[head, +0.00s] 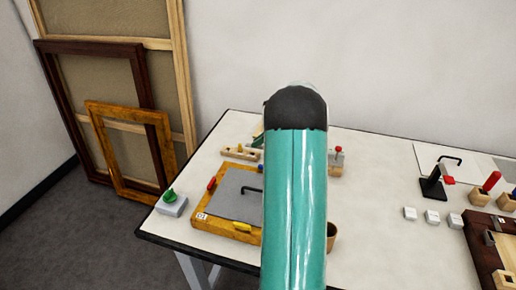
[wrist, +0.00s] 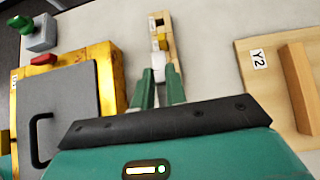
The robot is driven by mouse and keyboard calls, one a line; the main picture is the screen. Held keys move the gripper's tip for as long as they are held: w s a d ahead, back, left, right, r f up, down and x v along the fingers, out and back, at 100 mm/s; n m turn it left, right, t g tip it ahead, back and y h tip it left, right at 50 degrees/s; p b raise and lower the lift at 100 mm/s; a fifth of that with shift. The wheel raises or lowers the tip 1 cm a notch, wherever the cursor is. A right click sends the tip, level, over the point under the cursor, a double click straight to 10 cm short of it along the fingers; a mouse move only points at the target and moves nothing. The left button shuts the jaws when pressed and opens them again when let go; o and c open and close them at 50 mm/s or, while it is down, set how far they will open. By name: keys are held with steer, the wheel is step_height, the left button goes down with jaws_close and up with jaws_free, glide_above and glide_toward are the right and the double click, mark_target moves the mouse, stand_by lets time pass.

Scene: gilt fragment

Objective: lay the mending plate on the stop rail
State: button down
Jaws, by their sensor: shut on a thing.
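My gripper (wrist: 162,76) shows in the wrist view as two green fingers, pointing at a narrow wooden rack (wrist: 166,27). The fingers are shut on a small pale piece, seemingly the mending plate (wrist: 161,74); its shape is mostly hidden. The rack has slots and a yellow piece, and also shows in the head view (head: 238,153). At the right of the wrist view, a wooden board (wrist: 254,88) labelled Y2 carries a raised wooden bar, likely the stop rail (wrist: 299,85), apart from the gripper.
Left of the gripper is a yellow-orange frame (wrist: 105,75) with a grey panel (wrist: 60,100) and black handle. A grey block with a green knob (head: 171,204) stands beyond it. A cup (head: 332,236) is partly behind my arm. Clear table lies between rack and Y2 board.

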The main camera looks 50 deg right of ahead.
mark_target(258, 148)
steer(key=shift+w+d+f, duration=0.1)
steer(key=shift+w+f, duration=0.05)
steer(key=shift+f, duration=0.1)
steer(key=shift+w+f, duration=0.2)
steer(key=shift+f, duration=1.55)
steer(key=shift+d, duration=0.1)
steer(key=c, duration=1.4)
jaws_free()
steer(key=shift+f, duration=0.15)
steer(key=shift+c, duration=0.2)
